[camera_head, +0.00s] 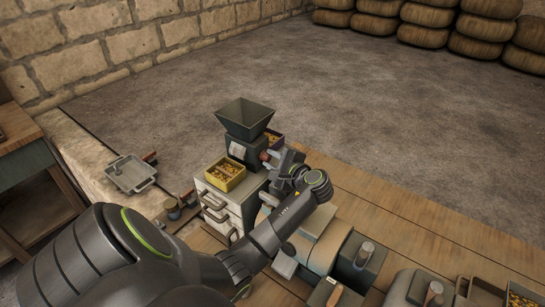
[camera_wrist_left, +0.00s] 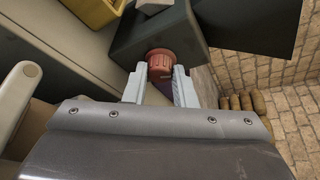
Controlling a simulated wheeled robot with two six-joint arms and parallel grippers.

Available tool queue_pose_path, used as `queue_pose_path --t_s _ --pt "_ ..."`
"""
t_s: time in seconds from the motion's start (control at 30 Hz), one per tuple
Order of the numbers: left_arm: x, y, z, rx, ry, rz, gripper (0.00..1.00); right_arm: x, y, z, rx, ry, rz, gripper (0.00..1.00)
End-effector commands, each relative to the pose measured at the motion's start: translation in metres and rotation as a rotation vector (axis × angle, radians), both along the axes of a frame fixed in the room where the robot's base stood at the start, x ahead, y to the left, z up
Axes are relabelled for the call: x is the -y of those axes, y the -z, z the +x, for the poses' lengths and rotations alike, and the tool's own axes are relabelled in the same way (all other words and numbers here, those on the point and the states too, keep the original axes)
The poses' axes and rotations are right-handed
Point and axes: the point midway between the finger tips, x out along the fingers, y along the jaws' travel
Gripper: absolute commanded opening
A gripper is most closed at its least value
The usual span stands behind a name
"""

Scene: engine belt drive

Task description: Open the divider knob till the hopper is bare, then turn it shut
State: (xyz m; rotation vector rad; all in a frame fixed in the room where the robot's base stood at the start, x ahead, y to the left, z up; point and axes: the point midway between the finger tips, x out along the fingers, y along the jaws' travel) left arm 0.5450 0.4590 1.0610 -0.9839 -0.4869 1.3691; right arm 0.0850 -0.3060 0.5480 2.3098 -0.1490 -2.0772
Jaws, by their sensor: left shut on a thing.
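The hopper (camera_head: 246,116) is a dark, flared funnel on top of a dark divider box (camera_head: 238,150). Its visible inner walls look bare, but its bottom is too small to judge. The red divider knob (camera_wrist_left: 160,63) sticks out of the box's side. In the head view it shows as a small reddish spot (camera_head: 265,156), partly hidden by my gripper. My left gripper (camera_wrist_left: 158,80) is shut on the knob, with one pale finger on each side; it also shows in the head view (camera_head: 276,162). My right gripper is out of view.
A yellow bin (camera_head: 225,185) with golden pieces stands before the divider; a dark bin (camera_head: 275,133) stands behind it. A grey metal tray (camera_head: 130,185) lies at left. Machines (camera_head: 360,263) stand along the wooden bench (camera_head: 425,215).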

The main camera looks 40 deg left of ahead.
Motion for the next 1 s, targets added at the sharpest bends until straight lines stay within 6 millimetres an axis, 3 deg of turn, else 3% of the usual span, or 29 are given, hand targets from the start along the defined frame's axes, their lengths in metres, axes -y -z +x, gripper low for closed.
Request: queue_pose_path --t_s 0.5,1.0 --pt "0.0 0.005 -0.002 0.312 -0.002 0.034 0.01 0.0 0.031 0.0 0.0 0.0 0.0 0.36" --pt "0.0 0.004 -0.002 0.356 -0.002 0.039 0.01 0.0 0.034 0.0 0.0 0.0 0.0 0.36"
